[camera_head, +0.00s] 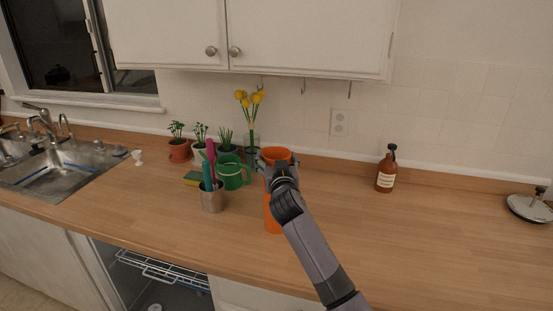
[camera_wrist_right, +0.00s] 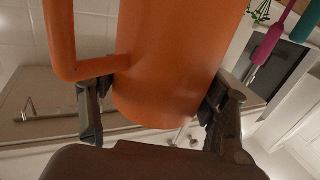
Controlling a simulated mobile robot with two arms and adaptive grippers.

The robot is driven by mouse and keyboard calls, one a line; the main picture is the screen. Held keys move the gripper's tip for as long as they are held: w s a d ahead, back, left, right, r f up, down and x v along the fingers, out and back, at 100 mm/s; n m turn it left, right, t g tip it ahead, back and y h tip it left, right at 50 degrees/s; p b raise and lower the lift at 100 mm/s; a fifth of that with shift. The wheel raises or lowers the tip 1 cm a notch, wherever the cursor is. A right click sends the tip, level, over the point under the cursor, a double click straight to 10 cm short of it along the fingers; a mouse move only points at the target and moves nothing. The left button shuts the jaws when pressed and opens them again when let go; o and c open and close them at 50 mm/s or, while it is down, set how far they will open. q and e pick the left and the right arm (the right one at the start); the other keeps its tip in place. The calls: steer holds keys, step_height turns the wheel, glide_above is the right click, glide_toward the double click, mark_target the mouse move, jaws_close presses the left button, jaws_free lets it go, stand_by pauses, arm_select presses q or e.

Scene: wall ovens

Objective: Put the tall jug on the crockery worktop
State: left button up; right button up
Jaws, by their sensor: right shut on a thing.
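The tall orange jug (camera_head: 273,218) is over the wooden worktop (camera_head: 430,240), upright in the head view and partly hidden by my right arm. Its rim shows above the gripper. My right gripper (camera_head: 275,166) is shut on the jug around its body. In the right wrist view the jug (camera_wrist_right: 170,60) fills the middle, between the two fingers of the gripper (camera_wrist_right: 155,108), with its handle at the left. I cannot tell whether the jug's base touches the worktop. My left gripper is not in view.
A steel cup (camera_head: 212,200) with utensils, a green jug (camera_head: 236,180), potted plants (camera_head: 179,148) and yellow flowers (camera_head: 250,98) stand left of the orange jug. A brown bottle (camera_head: 386,175) stands right. An open compartment with a wire rack (camera_head: 160,268) lies below. The worktop's front right is clear.

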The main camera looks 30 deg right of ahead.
steer(key=o, duration=1.7)
steer(key=shift+f, duration=0.15)
steer(key=shift+o, duration=0.6)
steer(key=shift+r, duration=0.25)
steer(key=b+v, duration=0.2)
steer(key=v, duration=1)
steer(key=shift+b, duration=0.4)
